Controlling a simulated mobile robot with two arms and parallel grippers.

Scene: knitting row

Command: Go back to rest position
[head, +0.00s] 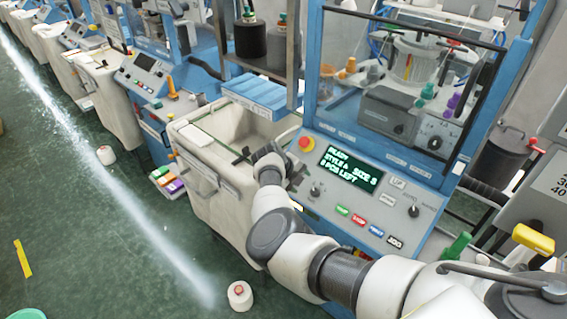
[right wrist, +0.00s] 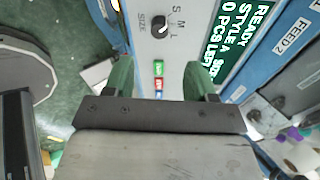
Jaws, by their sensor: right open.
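My right arm comes in from the right in the head view and reaches across the front of the blue machine's control panel (head: 340,215). Its dark right gripper (head: 262,155) is over the edge of the pale bin, left of the panel's screen. In the right wrist view my right gripper (right wrist: 162,78) is open, with two green fingers apart and nothing between them. Behind the gap lie the panel's small green, red and blue buttons and the black SIZE knob (right wrist: 158,22). My left gripper is not in view.
White cones (head: 240,297) lie on the green floor. The aisle at left is mostly clear.

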